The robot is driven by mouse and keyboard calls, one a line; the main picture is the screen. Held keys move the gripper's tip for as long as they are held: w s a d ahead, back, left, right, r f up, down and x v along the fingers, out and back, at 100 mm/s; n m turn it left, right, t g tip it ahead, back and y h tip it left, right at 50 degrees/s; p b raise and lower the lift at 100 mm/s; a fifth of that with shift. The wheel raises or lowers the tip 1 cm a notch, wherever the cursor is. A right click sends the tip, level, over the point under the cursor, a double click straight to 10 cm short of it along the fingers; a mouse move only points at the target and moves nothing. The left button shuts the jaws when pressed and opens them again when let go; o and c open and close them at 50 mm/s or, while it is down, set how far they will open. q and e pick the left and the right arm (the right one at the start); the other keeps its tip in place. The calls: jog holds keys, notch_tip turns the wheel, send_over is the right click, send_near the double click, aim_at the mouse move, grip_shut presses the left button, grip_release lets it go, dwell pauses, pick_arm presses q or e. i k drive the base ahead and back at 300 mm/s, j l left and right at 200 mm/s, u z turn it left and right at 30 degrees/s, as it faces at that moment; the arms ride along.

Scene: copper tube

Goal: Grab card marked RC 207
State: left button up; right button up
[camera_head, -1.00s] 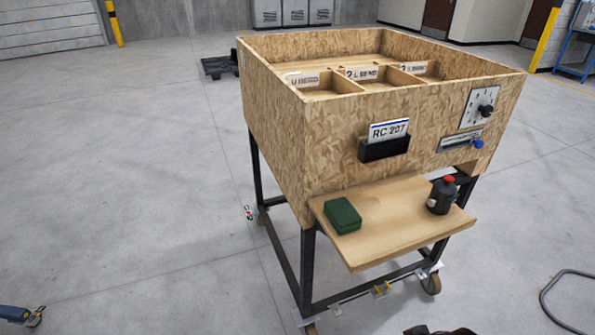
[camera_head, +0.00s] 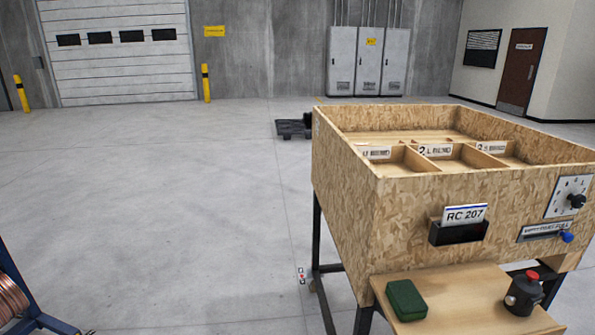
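The white card marked RC 207 (camera_head: 465,214) stands upright in a black holder (camera_head: 458,234) on the front face of the wooden cart (camera_head: 345,205). Its lower part is hidden inside the holder. Neither of my grippers shows in the head view.
A shelf (camera_head: 455,290) juts from the cart's front, with a green box (camera_head: 406,299) and a dark device with a red button (camera_head: 524,293) on it. A dial (camera_head: 568,197) and blue knob (camera_head: 566,237) are right of the card. Copper coils (camera_head: 10,297) stand at lower left.

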aim_at(467, 214)
jog(key=i+j+z, duration=0.1)
jog(key=z, duration=0.4)
jog(key=i+j+z, duration=0.1)
jog(key=z, duration=0.4)
jog(key=j+z, duration=0.1)
jog(key=z, duration=0.4)
jog(key=i+j+z, duration=0.1)
jog(key=j+z, duration=0.2)
jog(key=j, duration=0.15)
jog(key=j+z, duration=0.25)
jog(key=j, duration=0.15)
jog(key=j+z, duration=0.25)
jog(key=j, duration=0.65)
